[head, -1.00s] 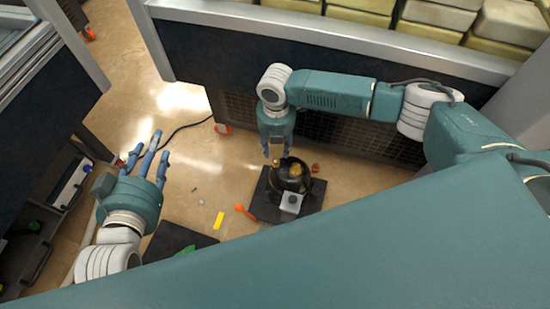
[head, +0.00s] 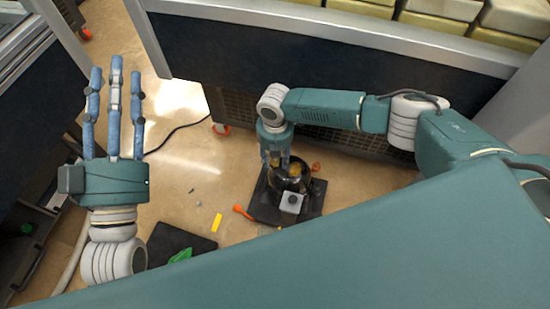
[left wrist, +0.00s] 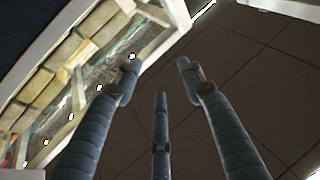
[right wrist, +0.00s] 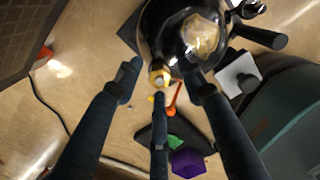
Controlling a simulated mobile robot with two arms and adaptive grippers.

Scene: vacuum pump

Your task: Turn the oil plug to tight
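The black vacuum pump (head: 290,180) stands on a dark base on the floor, with an amber round part on top. In the right wrist view the pump (right wrist: 155,30) fills the top, and a small brass-coloured plug (right wrist: 159,76) sticks out of its side. My right gripper (head: 276,160) is at the pump; in its wrist view (right wrist: 160,80) the fingers are apart on either side of the plug, with visible gaps, and the third finger points at it. My left gripper (head: 115,75) is raised, open and empty, away from the pump; its wrist view (left wrist: 160,75) shows spread fingers.
An orange tool (head: 242,211), a yellow strip (head: 216,223) and a dark mat (head: 175,245) with a green item (head: 181,255) lie left of the pump. A purple block (right wrist: 187,162) shows in the right wrist view. A dark cabinet (head: 320,60) stands behind.

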